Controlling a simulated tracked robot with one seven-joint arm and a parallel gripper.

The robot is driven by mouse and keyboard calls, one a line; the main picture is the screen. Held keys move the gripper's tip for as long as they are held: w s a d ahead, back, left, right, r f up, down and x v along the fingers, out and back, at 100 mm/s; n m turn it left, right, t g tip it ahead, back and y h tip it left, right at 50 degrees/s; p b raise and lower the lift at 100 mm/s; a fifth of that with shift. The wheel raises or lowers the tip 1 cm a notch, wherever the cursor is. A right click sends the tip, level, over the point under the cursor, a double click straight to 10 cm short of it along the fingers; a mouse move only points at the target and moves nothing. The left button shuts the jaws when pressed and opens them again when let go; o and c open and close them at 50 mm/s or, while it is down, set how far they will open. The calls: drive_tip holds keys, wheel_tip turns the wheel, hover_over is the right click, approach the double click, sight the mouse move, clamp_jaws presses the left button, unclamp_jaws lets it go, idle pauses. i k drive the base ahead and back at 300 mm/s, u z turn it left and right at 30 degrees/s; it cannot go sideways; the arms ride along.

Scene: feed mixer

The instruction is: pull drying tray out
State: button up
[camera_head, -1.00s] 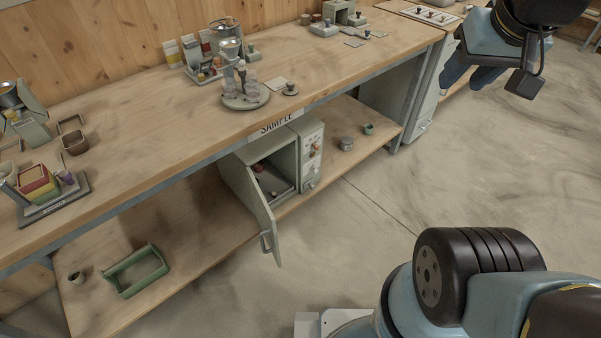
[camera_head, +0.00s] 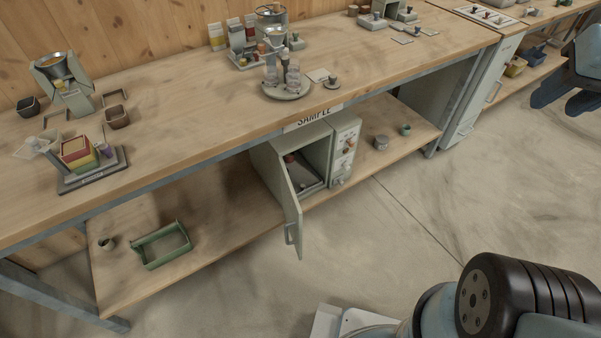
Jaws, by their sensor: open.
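A small grey-green drying oven (camera_head: 345,150) stands on the lower shelf under the bench, below the SAMPLE label. My gripper (camera_head: 566,100) is at the upper right edge, partly cut off by the frame. It is open, with nothing seen in it, well away from the oven and to its right.
The wooden bench top (camera_head: 190,115) overhangs the oven. The concrete floor (camera_head: 400,225) before the oven is clear. Part of my arm fills the lower right.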

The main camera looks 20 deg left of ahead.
sight(303, 178)
drive_tip(key=u, duration=0.05)
drive_tip(key=k, duration=0.9)
drive_tip(key=u, duration=0.4)
drive_tip(key=i, duration=1)
drive_tip(key=u, duration=0.05)
